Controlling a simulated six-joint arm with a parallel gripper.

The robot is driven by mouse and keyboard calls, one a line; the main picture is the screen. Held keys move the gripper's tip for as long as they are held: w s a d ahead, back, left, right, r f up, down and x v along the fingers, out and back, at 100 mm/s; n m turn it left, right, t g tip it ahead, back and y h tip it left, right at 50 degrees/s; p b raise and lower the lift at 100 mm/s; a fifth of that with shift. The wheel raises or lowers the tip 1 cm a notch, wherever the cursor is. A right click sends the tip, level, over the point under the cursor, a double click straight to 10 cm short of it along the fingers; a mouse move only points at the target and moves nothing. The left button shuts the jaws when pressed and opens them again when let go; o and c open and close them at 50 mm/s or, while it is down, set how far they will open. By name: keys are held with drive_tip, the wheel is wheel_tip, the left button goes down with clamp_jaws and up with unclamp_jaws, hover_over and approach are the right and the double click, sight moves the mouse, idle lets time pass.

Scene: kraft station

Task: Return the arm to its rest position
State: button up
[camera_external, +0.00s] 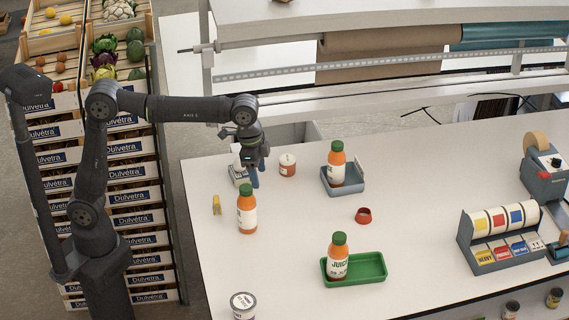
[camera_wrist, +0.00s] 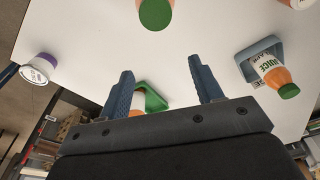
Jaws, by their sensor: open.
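My gripper (camera_external: 255,176) hangs above the white table (camera_external: 300,215) near its back left part, fingers pointing down. In the wrist view its two blue-grey fingers (camera_wrist: 165,88) are apart with nothing held between them. An orange juice bottle with a green cap (camera_external: 247,212) stands on the table just in front of my gripper; its green cap (camera_wrist: 156,14) shows at the top of the wrist view. My arm reaches out from its base at the left.
Juice bottles stand in a grey-blue tray (camera_external: 357,186) and a green tray (camera_external: 376,272). A jar (camera_external: 288,164), a yellow clip (camera_external: 216,205), a red ring (camera_external: 363,215) and a white tub (camera_external: 243,304) sit around. A label dispenser (camera_external: 500,238) is at right; stacked crates (camera_external: 135,219) stand left.

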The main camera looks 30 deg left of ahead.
drive_tip(key=s+d+m, duration=0.4)
drive_tip(key=s+d, duration=0.6)
drive_tip(key=shift+s+d+f+g, duration=0.15)
drive_tip(key=shift+d+f+g, duration=0.05)
drive_tip(key=shift+f+g, duration=0.1)
